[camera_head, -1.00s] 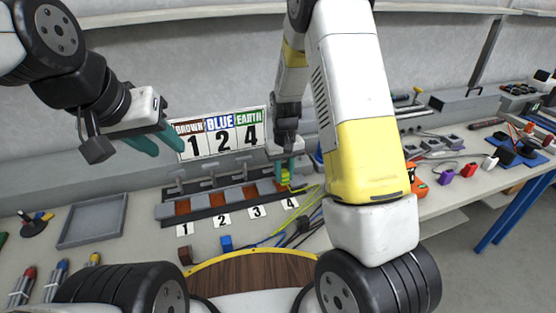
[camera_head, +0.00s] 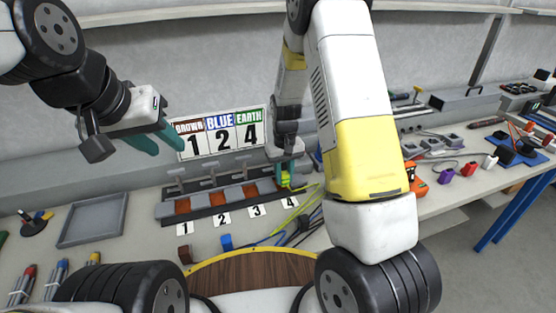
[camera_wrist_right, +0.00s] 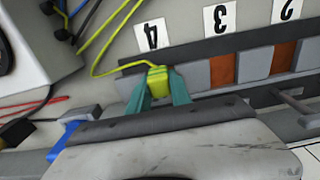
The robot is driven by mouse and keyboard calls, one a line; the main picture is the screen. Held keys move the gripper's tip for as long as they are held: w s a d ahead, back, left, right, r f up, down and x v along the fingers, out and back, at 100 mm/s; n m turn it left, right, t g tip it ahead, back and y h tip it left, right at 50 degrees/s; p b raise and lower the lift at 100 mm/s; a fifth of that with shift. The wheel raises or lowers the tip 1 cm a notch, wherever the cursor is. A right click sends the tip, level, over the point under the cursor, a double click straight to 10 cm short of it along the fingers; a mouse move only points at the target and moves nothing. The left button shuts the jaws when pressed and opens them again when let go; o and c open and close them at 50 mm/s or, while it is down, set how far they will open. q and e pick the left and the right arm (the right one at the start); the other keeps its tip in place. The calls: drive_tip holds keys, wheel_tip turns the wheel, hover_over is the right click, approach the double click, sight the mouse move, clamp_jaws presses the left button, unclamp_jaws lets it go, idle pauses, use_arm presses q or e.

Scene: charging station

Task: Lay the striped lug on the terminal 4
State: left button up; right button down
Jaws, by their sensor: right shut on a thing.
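The striped lug (camera_wrist_right: 158,78) is yellow-green, on a yellow-green cable. My right gripper (camera_wrist_right: 161,92) is shut on it, with a teal finger on either side. In the head view the lug (camera_head: 285,181) and right gripper (camera_head: 287,174) are at the right end of the terminal block (camera_head: 185,221), by the label 4 (camera_head: 289,202). The lug and fingers hide much of terminal 4. I cannot tell whether the lug touches it. My left gripper (camera_head: 158,143) is open and empty, in the air left of the number board.
The number board (camera_head: 222,135) stands behind the block and its lever clamps (camera_head: 210,170). Loose cables (camera_head: 285,234) lie in front of the block at right. A grey tray (camera_head: 93,220) is at left. Coloured plugs and tools lie on the right bench.

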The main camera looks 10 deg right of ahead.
sight(284, 172)
drive_tip(key=shift+f, duration=1.1)
drive_tip(key=c, duration=1.1)
unclamp_jaws()
drive_tip(key=shift+w+r, duration=0.1)
drive_tip(key=shift+r, duration=0.4)
wheel_tip(284, 172, up, 7)
drive_tip(key=shift+f, duration=0.1)
drive_tip(key=shift+s+r, duration=0.2)
drive_tip(key=shift+r, duration=0.25)
drive_tip(key=s+d+r+m+t+y, duration=0.1)
drive_tip(key=s+r+t, duration=0.1)
drive_tip(key=s+r, duration=0.5)
drive_tip(key=s+d+r+t+y, duration=0.1)
drive_tip(key=s+r, duration=0.2)
drive_tip(key=r, duration=0.7)
drive_tip(key=s+r+t, duration=0.3)
drive_tip(key=s+r, duration=0.4)
drive_tip(key=s, duration=0.6)
drive_tip(key=shift+d+m, duration=0.3)
drive_tip(key=shift+d, duration=0.1)
